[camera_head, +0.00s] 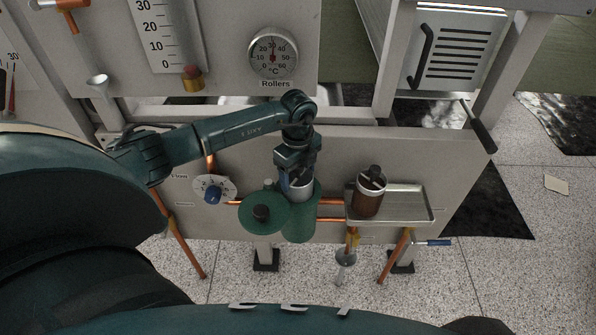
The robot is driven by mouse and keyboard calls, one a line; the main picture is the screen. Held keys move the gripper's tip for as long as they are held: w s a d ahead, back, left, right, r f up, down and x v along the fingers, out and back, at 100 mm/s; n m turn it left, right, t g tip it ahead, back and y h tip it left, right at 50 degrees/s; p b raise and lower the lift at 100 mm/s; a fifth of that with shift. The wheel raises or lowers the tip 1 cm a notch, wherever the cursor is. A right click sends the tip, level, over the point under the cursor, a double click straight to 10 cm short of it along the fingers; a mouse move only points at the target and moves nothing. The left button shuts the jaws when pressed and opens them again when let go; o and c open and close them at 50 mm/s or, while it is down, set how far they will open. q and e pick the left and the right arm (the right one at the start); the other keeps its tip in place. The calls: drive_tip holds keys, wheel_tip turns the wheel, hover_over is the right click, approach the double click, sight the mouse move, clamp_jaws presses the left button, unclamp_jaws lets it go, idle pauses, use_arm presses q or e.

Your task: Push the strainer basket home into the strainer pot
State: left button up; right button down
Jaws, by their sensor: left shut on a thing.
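The strainer pot (299,228) is a green cylinder on the front of the machine panel. A green round lid (250,222) with a dark knob is beside it on the left. My left gripper (296,184) points down over the pot's mouth and is shut on the strainer basket (303,191), a pale grey metal cylinder. The basket's lower end is at or inside the pot's mouth; how deep it sits I cannot tell. The gripper hides the basket's top. My right gripper is not in view.
A metal tray (415,207) to the right holds a brown cylinder (368,201) with a dark handle. Copper pipes and a blue-knobbed dial (213,189) are left of the pot. A round gauge (273,54) is above. A blue-handled valve (436,243) is below the tray.

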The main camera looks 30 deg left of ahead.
use_arm(q)
drive_tip(key=shift+f+b, duration=0.7)
drive_tip(key=shift+f, duration=0.4)
drive_tip(key=o, duration=1.5)
wheel_tip(320, 180, up, 8)
drive_tip(key=shift+f, duration=0.2)
